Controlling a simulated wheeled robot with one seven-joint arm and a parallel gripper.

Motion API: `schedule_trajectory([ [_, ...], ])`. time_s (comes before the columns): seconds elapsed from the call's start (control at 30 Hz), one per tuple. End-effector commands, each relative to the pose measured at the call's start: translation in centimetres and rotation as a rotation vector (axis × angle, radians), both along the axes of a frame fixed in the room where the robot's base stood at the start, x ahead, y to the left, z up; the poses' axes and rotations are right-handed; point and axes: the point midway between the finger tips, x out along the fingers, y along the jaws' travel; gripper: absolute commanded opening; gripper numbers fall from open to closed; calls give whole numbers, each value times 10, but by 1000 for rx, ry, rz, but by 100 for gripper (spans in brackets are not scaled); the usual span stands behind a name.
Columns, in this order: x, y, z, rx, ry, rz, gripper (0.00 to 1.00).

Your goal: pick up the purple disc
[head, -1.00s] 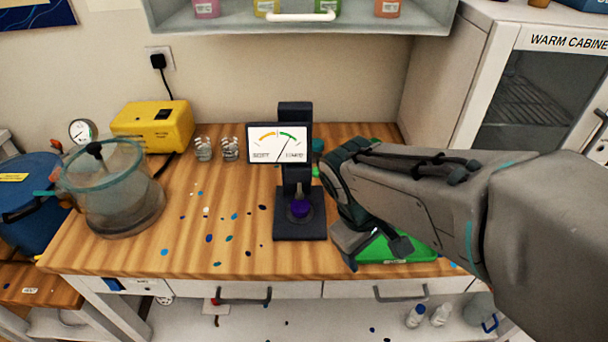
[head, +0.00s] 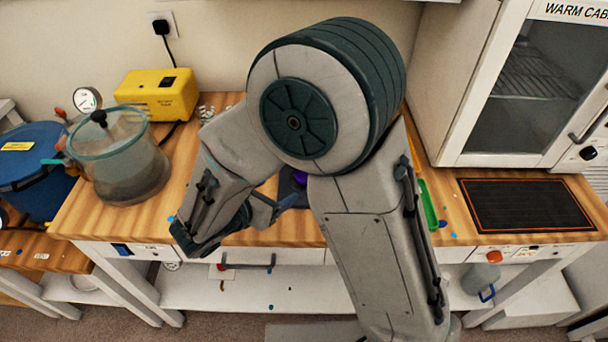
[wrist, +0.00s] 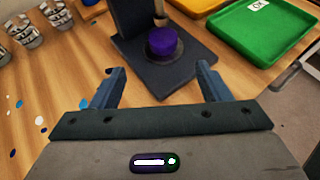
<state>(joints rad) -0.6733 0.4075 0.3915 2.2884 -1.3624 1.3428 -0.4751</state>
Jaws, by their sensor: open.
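The purple disc (wrist: 165,43) sits on the dark square base (wrist: 190,66) of the gauge stand in the wrist view. In the head view a small part of the disc (head: 300,177) shows, with my arm hiding most of the stand. My gripper (wrist: 158,85) is open and empty, its two fingers apart.
A green tray (wrist: 262,36) and a yellow tray lie right of the stand. A clear pot (head: 120,160), a yellow box (head: 158,95) and a dark mat (head: 525,205) are on the bench. Coloured spots dot the wood.

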Motion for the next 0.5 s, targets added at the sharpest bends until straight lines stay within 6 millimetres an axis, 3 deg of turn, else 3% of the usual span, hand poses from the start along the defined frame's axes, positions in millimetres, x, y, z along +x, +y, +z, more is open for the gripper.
schedule_trajectory([
  [0.2,29,-22,-16,1,0,-6,70],
  [0.5,46,-38,-26,0,1,-8,70],
])
